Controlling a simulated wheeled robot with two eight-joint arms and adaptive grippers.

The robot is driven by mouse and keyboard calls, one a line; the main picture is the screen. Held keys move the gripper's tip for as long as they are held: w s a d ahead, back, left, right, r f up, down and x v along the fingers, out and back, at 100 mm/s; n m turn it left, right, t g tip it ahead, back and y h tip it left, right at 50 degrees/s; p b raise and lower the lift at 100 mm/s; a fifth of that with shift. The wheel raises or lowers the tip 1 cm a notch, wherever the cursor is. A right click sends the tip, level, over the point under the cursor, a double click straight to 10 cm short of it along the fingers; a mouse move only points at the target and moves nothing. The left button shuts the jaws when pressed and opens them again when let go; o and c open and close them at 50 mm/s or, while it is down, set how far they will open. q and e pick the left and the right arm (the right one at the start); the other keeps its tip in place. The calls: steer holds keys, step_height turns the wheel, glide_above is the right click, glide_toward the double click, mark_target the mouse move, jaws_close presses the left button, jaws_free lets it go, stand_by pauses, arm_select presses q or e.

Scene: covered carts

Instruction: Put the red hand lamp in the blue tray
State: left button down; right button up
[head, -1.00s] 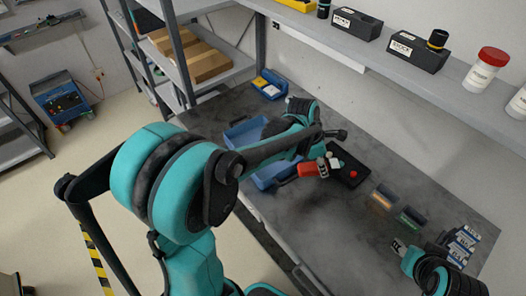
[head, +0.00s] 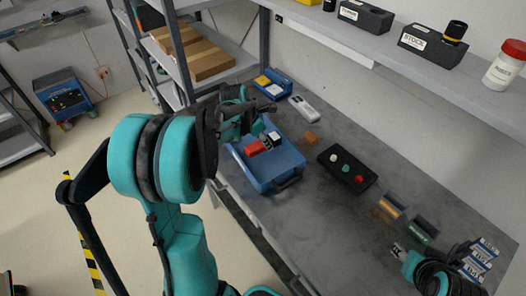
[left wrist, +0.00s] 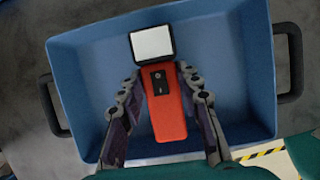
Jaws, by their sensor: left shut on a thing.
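The red hand lamp (head: 256,147), with a pale square head, is in my left gripper (head: 258,135), over the inside of the blue tray (head: 286,177). In the left wrist view the lamp (left wrist: 168,115) lies between the two fingers of the left gripper (left wrist: 160,82), which are closed on its sides. The tray (left wrist: 75,85) surrounds it there, with a dark handle at each end. I cannot tell whether the lamp touches the tray floor. My right gripper (head: 399,252) is at the lower right, away from the tray; its fingers are too small to read.
A black block with coloured buttons (head: 347,170), a small brown block (head: 311,138) and a pale device (head: 304,108) lie on the dark worktop (head: 330,230). A blue bin (head: 272,84) stands behind the tray. Orange (head: 391,205) and green (head: 421,231) bins stand right. A shelf (head: 400,55) overhangs the back.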

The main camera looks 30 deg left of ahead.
mark_target(263, 155)
arm_select(q)
steer(key=shift+a+f, duration=0.25)
steer(key=shift+f, duration=0.25)
steer(key=shift+f+b, duration=0.9)
steer(key=shift+f, duration=0.75)
steer(key=shift+f, duration=0.15)
steer(key=c, duration=1.1)
jaws_free()
steer(key=shift+o, duration=0.2)
